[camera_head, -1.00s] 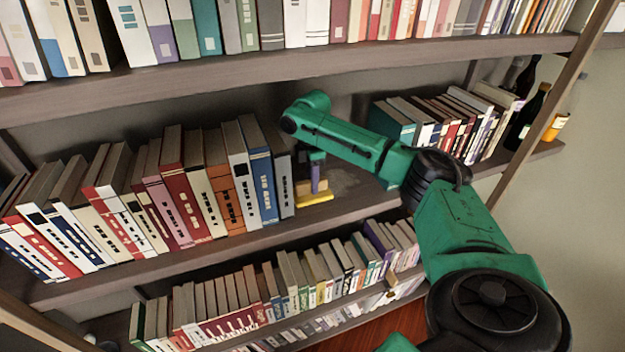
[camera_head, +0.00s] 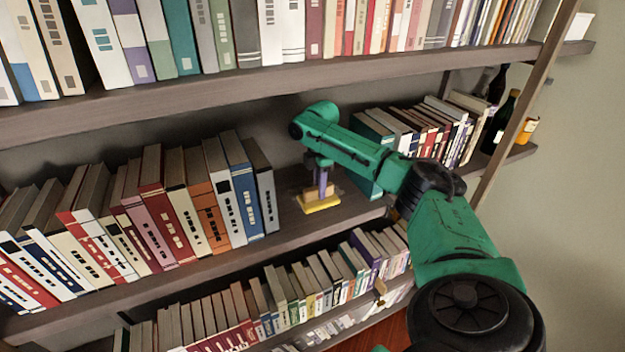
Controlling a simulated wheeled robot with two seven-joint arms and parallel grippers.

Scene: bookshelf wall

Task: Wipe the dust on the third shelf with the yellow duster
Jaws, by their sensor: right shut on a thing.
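The yellow duster (camera_head: 320,204) has a flat yellow base and a tan block handle, and it sits on the bare stretch of the middle shelf (camera_head: 291,187). My right gripper (camera_head: 321,180) is shut on its handle from above, with purple-tinted fingers. My green right arm reaches in from the lower right and hides part of the shelf behind. A darker patch, possibly dust, shows faintly on the shelf near the duster; its extent is hard to tell. My left gripper is not in view.
Leaning books (camera_head: 160,205) stand left of the gap, and more books (camera_head: 425,130) stand to its right. Dark bottles (camera_head: 500,122) and an orange-labelled jar (camera_head: 527,131) are at the far right. The upper shelf board (camera_head: 250,83) runs above my arm.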

